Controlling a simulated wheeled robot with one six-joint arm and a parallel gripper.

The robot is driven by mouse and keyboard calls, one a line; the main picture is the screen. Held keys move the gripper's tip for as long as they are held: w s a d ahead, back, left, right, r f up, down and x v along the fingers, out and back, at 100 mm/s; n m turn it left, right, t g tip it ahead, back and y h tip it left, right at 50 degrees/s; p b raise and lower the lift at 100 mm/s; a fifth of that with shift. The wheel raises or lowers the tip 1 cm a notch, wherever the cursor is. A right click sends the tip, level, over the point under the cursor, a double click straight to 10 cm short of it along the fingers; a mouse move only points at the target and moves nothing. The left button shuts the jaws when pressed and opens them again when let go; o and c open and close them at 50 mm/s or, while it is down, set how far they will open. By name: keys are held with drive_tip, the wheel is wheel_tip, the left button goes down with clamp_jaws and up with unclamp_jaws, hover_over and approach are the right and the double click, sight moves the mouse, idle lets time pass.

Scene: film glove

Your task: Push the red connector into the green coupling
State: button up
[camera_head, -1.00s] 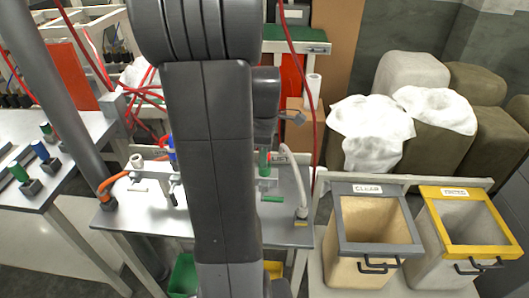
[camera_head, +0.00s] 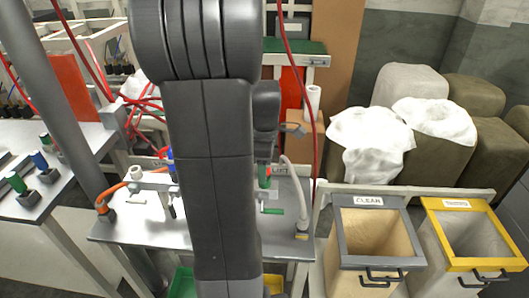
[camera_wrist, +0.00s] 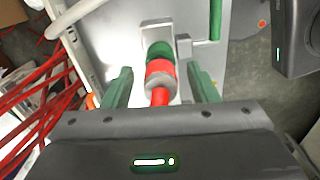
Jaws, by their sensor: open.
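In the wrist view the red connector (camera_wrist: 160,72) is a red and grey collar with a red hose running toward my gripper. Its far end is up against the green coupling (camera_wrist: 159,48), which is fixed to a pale metal bracket. The two look in line, but I cannot tell how deep the connector sits. My gripper (camera_wrist: 159,72) is open, with one green finger on each side of the connector and visible gaps between. In the head view, my arm hides most of this spot; a green part that appears to be the coupling (camera_head: 264,181) shows beside the LIFT label.
A green lever (camera_head: 273,211) and a pale curved hose (camera_head: 299,195) are close on the right of the metal bench (camera_head: 135,229). Red hoses (camera_wrist: 40,100) lie at left in the wrist view. A CLEAN bin (camera_head: 370,201) and a yellow-rimmed bin (camera_head: 455,205) stand at right.

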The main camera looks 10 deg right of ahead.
wheel_tip(320, 180, up, 13)
idle(0.3)
wheel_tip(320, 180, down, 13)
drive_tip(key=shift+f, duration=0.15)
drive_tip(key=shift+r+p, duration=0.25)
drive_tip(key=shift+p, duration=0.05)
drive_tip(key=shift+r, duration=0.1)
idle(0.3)
idle(0.4)
